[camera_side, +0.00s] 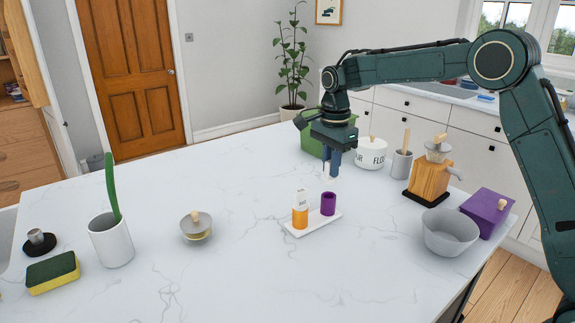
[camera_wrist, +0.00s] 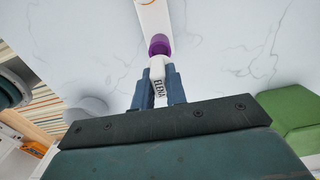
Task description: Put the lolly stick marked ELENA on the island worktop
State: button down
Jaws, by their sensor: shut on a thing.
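My gripper (camera_side: 333,168) is shut on a small white lolly stick, held above the island worktop (camera_side: 230,270) behind the white tray. In the wrist view the stick (camera_wrist: 158,80) shows the name ELENA between the fingers. A purple holder (camera_side: 328,204) stands on the tray and looks open at its top. It also shows in the wrist view (camera_wrist: 160,44), just beyond the stick. Whether the stick's tip touches anything is hard to tell; in the side view it appears clear of the worktop.
The white tray (camera_side: 313,227) also bears an orange holder (camera_side: 300,219) with a white, lettered stick upright in it. The flour pot (camera_side: 371,156), green box (camera_side: 313,146), grinder (camera_side: 429,180) and grey bowl (camera_side: 450,235) stand right and behind. Front worktop is clear.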

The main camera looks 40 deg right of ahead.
jog(key=shift+w+a, duration=0.1)
jog(key=shift+w, duration=0.05)
jog(key=shift+w+a, duration=0.35)
jog(key=shift+w, duration=0.15)
jog(key=w+a+f, duration=0.1)
jog(key=w+a, duration=0.7)
jog(key=a, duration=0.3)
jog(key=shift+w+f, duration=0.25)
jog(key=shift+f, duration=0.1)
jog(key=shift+f, duration=4)
jog(key=shift+f, duration=0.15)
jog(key=c, duration=1.4)
grip_release()
jog(key=shift+c, duration=0.2)
